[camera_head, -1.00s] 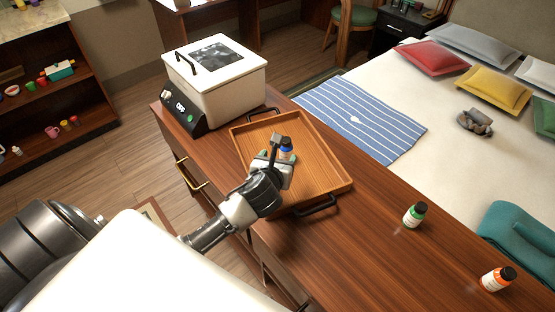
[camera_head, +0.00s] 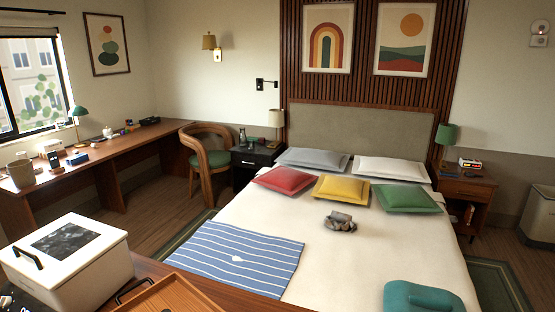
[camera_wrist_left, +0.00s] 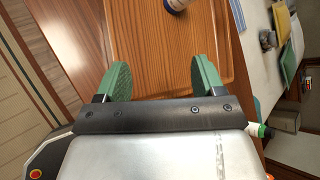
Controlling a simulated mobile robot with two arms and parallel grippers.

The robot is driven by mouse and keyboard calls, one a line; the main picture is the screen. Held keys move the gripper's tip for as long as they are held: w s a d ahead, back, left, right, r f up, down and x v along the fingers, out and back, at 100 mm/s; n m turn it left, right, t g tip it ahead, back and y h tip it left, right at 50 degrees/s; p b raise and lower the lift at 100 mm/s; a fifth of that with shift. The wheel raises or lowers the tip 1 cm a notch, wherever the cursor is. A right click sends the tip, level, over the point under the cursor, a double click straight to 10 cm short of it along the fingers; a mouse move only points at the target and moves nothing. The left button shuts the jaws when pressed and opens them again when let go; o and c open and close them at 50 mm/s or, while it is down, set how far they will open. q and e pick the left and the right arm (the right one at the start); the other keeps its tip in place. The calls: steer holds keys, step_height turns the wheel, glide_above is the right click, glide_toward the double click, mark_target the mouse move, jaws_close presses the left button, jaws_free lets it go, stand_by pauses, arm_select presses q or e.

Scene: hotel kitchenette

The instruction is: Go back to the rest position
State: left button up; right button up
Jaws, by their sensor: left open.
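My left gripper (camera_wrist_left: 162,80) shows in the left wrist view with its two green fingers wide apart and nothing between them. Beyond the fingertips lies the wooden tray (camera_wrist_left: 160,45), with a small bottle (camera_wrist_left: 177,4) cut off by the top edge of the picture. The bottle is apart from the fingers. In the head view neither arm shows. Only a corner of the tray (camera_head: 172,297) shows there, at the bottom edge. My right gripper is in neither view.
A white boxy appliance (camera_head: 68,262) stands beside the tray. The bed (camera_head: 340,240) carries cushions, a striped blue cloth (camera_head: 240,258) and a teal cushion (camera_head: 420,298). A desk (camera_head: 90,160) and chair (camera_head: 205,160) stand behind at left.

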arm_select(q)
steer(key=s+d+f+n+g+h, duration=0.1)
steer(key=s+d+n+g+h, duration=0.15)
steer(key=s+n, duration=0.75)
steer(key=s+d+n+g+h, duration=0.15)
steer(key=s+n+g, duration=0.25)
steer(key=s+n, duration=0.65)
step_height(320, 180, down, 27)
steer(key=g, duration=0.2)
steer(key=s+a+f, duration=0.2)
steer(key=s+f, duration=1.2)
steer(key=shift+s+f+n+g+y, duration=0.25)
steer(key=shift+s+n+g+y, duration=0.05)
steer(key=shift+s+n+g, duration=0.05)
steer(key=shift+a, duration=0.1)
